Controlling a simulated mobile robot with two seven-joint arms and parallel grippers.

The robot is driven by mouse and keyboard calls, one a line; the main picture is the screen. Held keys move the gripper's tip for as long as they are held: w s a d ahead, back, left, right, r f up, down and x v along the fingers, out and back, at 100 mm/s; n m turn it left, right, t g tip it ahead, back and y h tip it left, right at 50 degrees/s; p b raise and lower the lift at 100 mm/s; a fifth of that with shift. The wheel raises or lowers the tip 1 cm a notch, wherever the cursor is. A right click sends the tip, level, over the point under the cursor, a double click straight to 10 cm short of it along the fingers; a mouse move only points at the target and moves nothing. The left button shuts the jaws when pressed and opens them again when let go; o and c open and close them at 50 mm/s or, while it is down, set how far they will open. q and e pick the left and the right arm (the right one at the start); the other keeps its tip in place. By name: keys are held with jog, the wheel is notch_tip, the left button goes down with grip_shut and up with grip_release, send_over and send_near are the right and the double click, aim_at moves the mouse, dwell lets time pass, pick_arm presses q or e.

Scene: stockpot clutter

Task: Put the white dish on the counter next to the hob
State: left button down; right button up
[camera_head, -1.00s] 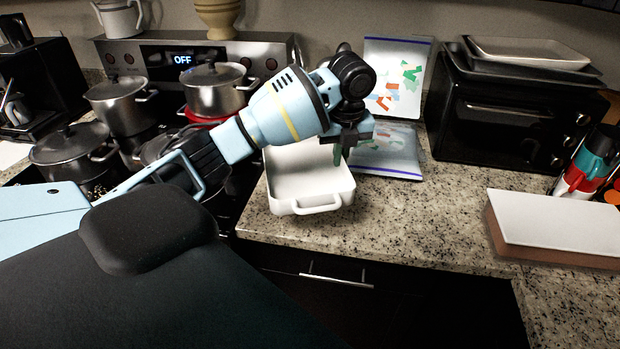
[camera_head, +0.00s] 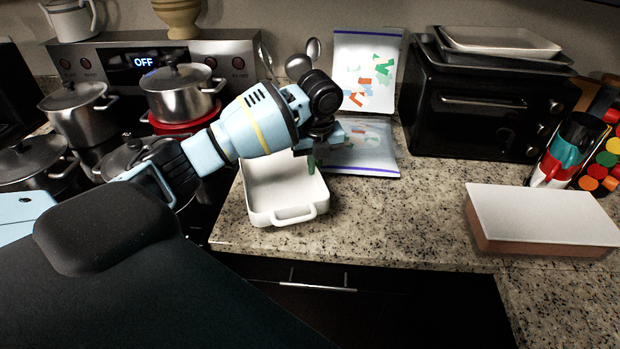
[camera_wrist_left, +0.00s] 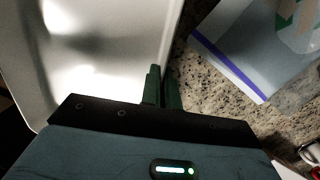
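The white dish (camera_head: 275,190) is an empty rectangular dish with a handle at its near end. It appears to rest level on the granite counter (camera_head: 400,225), just right of the hob (camera_head: 112,160). My left gripper (camera_head: 311,165) reaches over it at its right rim. In the left wrist view the dish (camera_wrist_left: 105,45) fills the upper left. The green fingers of my left gripper (camera_wrist_left: 162,80) are close together with the dish's rim between them, and look shut on it. The lower fingertips are partly hidden. My right gripper is not in view.
Several pots crowd the hob, with one pot (camera_head: 181,92) on a red base. Plastic bags (camera_head: 360,148) lie and stand behind the dish. A black oven (camera_head: 485,115) and a white-topped block (camera_head: 545,215) are to the right. The counter between dish and block is clear.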

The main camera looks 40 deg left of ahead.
aim_at(314, 179)
pick_arm(q)
jog(key=shift+f, duration=2.2)
jog(key=c, duration=1.7)
grip_release()
jog(key=shift+f, duration=0.15)
jog(key=r, duration=0.8)
jog(key=s+d+r, duration=0.1)
jog(key=r, duration=0.3)
jog(key=shift+d+r+p, duration=0.1)
jog(key=shift+p, duration=0.2)
